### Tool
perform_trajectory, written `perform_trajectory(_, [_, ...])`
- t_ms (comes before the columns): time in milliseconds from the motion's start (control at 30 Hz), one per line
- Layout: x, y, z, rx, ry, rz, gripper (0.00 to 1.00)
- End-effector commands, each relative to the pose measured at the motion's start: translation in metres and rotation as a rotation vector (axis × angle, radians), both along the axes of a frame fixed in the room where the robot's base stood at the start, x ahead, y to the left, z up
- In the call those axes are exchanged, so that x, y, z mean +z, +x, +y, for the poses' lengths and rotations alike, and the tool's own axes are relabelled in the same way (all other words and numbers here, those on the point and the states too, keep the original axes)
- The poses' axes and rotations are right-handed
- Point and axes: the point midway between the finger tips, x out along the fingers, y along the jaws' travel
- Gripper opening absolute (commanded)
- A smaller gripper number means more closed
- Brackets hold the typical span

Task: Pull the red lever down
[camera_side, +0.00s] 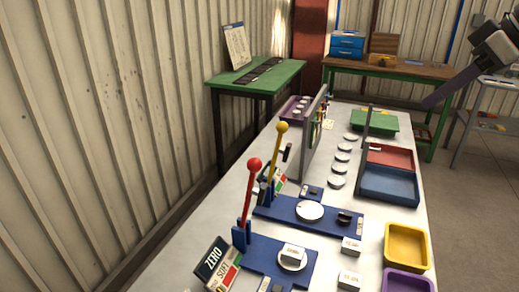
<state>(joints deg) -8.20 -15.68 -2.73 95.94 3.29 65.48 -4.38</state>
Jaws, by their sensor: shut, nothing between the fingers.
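The red lever (249,195) stands up from a blue base plate (262,255) in the front part of the table. It has a round red knob on top and leans slightly right. My gripper (428,104) comes in from the upper right, its slender fingers together and empty. In the picture it is far to the right of and above the red lever, and does not touch it.
A yellow lever (276,155) stands behind the red one on another blue base. A dark sign (211,258) is beside the red lever. Trays, including a yellow one (390,247) and a blue one (388,197), line the right side. A grey upright panel (308,140) stands farther back.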

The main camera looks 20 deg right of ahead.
Motion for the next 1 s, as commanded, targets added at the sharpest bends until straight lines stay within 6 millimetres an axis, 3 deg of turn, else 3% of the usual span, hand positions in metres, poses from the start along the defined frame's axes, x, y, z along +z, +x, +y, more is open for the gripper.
perform_trajectory(33, [0.009, 0.018, 0.011, 0.026, 0.001, -0.002, 0.00])
perform_trajectory(200, [0.028, 0.068, 0.048, 0.103, 0.008, -0.008, 0.00])
perform_trajectory(433, [0.029, 0.128, 0.109, 0.207, 0.013, -0.002, 0.00])
perform_trajectory(700, [-0.007, 0.179, 0.186, 0.315, 0.011, 0.032, 0.00])
perform_trajectory(833, [-0.032, 0.189, 0.213, 0.349, 0.002, 0.065, 0.00])
perform_trajectory(1000, [-0.057, 0.190, 0.231, 0.375, -0.011, 0.105, 0.00])
